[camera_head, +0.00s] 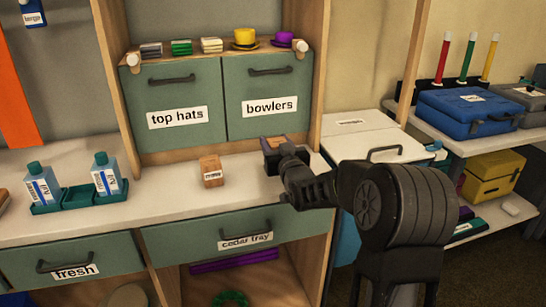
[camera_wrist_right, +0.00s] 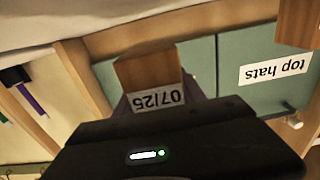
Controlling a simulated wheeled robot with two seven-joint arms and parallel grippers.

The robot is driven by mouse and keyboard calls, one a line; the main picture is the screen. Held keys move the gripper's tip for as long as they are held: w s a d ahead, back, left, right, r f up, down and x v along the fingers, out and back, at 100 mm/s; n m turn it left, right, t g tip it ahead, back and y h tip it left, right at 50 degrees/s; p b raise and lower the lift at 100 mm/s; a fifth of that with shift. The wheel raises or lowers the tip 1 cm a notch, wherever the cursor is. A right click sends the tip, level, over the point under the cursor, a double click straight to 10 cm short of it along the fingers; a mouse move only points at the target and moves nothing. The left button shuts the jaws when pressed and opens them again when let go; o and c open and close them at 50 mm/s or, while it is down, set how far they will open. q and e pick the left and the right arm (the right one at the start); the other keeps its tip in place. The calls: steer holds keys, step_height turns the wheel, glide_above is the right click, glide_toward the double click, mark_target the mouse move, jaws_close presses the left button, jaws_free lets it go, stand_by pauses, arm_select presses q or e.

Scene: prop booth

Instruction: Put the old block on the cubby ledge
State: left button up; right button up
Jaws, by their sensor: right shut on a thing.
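One wooden block (camera_head: 211,172) with a white label stands on the pale counter (camera_head: 130,207), below the green drawers; its label is too small to read. Its wood shows at the upper right of the right wrist view (camera_wrist_right: 298,22). My right gripper (camera_head: 275,150) is shut on a second wooden block (camera_wrist_right: 150,70), labelled 07/25, which reads upside down in the wrist view. The fingers mostly hide this block in the head view. It is right of the first block, in front of the bowlers drawer (camera_head: 268,95); whether it touches the counter is unclear. My left gripper is out of view.
The top hats drawer (camera_head: 175,105) is beside the bowlers drawer, under a shelf with small hats and stacks. A teal tray (camera_head: 78,197) with bottles stands left on the counter. A wooden post (camera_head: 310,75) rises close right of my gripper.

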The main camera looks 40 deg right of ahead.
steer(key=shift+f+b, duration=0.3)
steer(key=shift+f, duration=1.5)
steer(key=shift+f, duration=0.15)
steer(key=o, duration=1.4)
steer(key=v, duration=1.2)
